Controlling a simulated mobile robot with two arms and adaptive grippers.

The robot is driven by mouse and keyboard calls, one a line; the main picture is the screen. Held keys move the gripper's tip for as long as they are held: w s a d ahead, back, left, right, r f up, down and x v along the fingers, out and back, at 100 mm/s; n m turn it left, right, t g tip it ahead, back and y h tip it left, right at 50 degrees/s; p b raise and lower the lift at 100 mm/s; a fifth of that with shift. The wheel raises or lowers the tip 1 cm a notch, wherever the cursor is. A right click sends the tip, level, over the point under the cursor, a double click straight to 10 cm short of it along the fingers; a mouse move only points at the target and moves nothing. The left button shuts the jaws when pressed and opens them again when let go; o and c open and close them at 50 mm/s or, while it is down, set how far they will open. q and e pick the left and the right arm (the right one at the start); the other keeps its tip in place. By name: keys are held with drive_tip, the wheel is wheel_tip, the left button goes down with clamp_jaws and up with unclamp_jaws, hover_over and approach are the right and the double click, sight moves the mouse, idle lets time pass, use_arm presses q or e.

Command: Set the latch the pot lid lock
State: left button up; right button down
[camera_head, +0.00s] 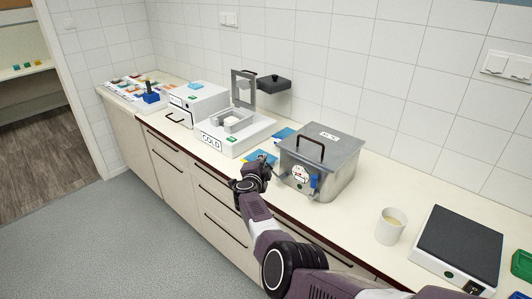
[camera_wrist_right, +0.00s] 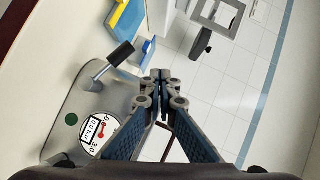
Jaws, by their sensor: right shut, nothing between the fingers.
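The pot is a grey metal box (camera_head: 340,180) on the counter, with a flat lid (camera_head: 335,149) on top and a dark arched handle (camera_head: 310,141) on the lid. A round gauge (camera_head: 300,174) is on its front, with a blue part (camera_head: 314,184) to the right of it. In the right wrist view, the gauge (camera_wrist_right: 100,131) shows beside a metal lever with a black grip (camera_wrist_right: 120,54). My right gripper (camera_head: 262,161) is just left of the pot's front. Its fingers (camera_wrist_right: 160,76) are closed together and empty, apart from the lever. My left gripper is out of view.
A white COLD unit (camera_head: 237,137) with an upright grey frame stands left of the pot. Blue and yellow flat pieces (camera_head: 262,157) lie between them. A cup (camera_head: 390,226) and a black-topped plate (camera_head: 459,243) are to the right. Tiled wall runs behind.

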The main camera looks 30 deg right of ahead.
drive_tip(key=s+a+r+p, duration=0.3)
drive_tip(key=a+p, duration=0.1)
drive_tip(key=shift+s+a+r, duration=0.15)
drive_tip(key=shift+a+r, duration=0.05)
drive_tip(key=shift+a, duration=0.2)
drive_tip(key=shift+s, duration=0.1)
idle(0.3)
